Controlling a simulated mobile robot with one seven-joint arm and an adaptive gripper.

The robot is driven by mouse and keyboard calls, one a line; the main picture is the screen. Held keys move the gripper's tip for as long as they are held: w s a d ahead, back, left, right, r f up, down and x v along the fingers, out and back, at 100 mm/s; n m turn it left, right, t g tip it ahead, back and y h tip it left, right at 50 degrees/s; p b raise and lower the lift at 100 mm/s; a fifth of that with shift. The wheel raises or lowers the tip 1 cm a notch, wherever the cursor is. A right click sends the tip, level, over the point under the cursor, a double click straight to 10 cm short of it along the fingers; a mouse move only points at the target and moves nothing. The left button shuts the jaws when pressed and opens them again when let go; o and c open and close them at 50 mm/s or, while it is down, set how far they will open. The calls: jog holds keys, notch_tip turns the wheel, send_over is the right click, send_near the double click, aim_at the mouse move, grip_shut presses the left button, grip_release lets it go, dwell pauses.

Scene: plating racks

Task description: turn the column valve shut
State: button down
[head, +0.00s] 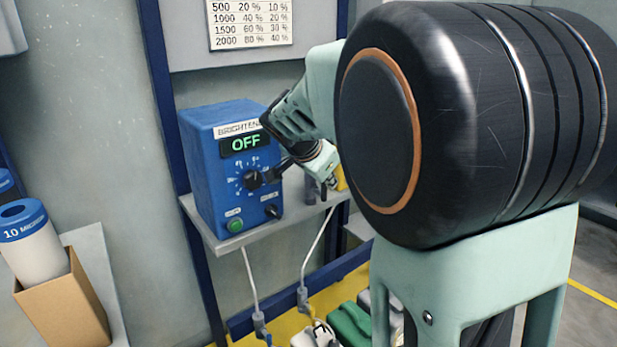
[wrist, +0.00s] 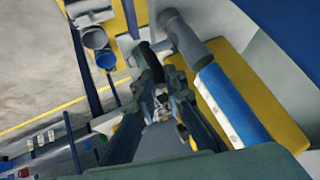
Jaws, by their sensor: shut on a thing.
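The handle lies right beside a grey pipe fitting (wrist: 184,38), which lines up with a blue column (wrist: 230,102). The column is not seen in the head view. The fingers hide part of the handle, and I cannot tell its exact angle.
The blue brightener box (head: 203,178), reading OFF, stands on a grey shelf (head: 232,243). A cardboard box (head: 66,312) with a white filter roll (head: 32,250) is at the lower left. Bottles stand on yellow flooring below the shelf. My arm covers the right side of the head view.

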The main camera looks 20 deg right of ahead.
jog(key=c, duration=2)
grip_release()
jog(key=shift+v, duration=3.8)
jog(key=shift+a, duration=0.1)
